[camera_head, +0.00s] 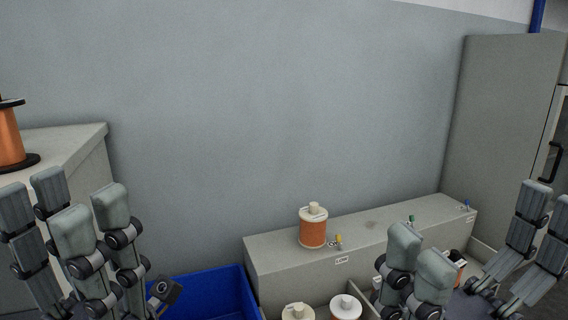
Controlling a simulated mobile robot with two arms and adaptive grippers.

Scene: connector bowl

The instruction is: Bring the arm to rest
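My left gripper (64,202) is at the lower left, its grey jointed fingers pointing up and standing apart. I see nothing held between them. My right gripper (478,226) is at the lower right, its fingers spread wide. Nothing shows held in it; its fingers cover part of the grey bin unit behind. The rest of both arms is mostly out of the frame.
A grey ledge (285,251) carries an orange spool (313,228) and small connectors. White-topped spools (345,306) sit in compartments below it. A blue bin (213,291) stands beside my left gripper. A copper spool (10,138) stands on the left cabinet (75,143).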

